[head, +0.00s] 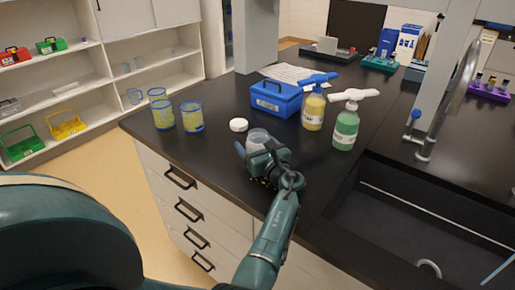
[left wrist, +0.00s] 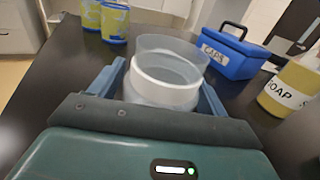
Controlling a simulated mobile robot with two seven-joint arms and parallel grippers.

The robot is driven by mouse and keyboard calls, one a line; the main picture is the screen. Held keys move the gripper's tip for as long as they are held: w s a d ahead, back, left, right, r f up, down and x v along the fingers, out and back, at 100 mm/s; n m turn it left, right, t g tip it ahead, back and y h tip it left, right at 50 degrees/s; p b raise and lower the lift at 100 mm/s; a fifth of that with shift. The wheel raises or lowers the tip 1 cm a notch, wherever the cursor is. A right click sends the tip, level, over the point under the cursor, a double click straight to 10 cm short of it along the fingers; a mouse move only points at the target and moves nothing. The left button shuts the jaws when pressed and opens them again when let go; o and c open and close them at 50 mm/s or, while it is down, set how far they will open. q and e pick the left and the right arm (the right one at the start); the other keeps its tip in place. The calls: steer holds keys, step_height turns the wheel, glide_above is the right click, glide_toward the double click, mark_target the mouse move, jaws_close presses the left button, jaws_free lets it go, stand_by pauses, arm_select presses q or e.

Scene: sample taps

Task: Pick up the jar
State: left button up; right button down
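A clear, whitish jar (head: 257,138) with an open top stands upright on the black bench near its front edge. It also shows in the left wrist view (left wrist: 165,75), with a white band around its neck. My left gripper (head: 258,155) is low over the bench at the near side of the jar. In the left wrist view its two blue fingers (left wrist: 162,88) lie on either side of the jar, apparently open with small gaps. The jar's lower part is hidden by the gripper. My right gripper is not in view.
A white lid (head: 238,125) lies just behind the jar. A blue CAPS box (head: 275,98), a yellow soap bottle (head: 313,110) and a green bottle (head: 345,130) stand behind and right. Two yellow-blue jars (head: 192,117) stand left. A sink (head: 420,215) is at right.

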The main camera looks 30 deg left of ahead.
arm_select(q)
steer(key=c, duration=0.8)
steer(key=shift+o, duration=0.2)
step_height(320, 180, up, 10)
steer(key=shift+p, duration=0.7)
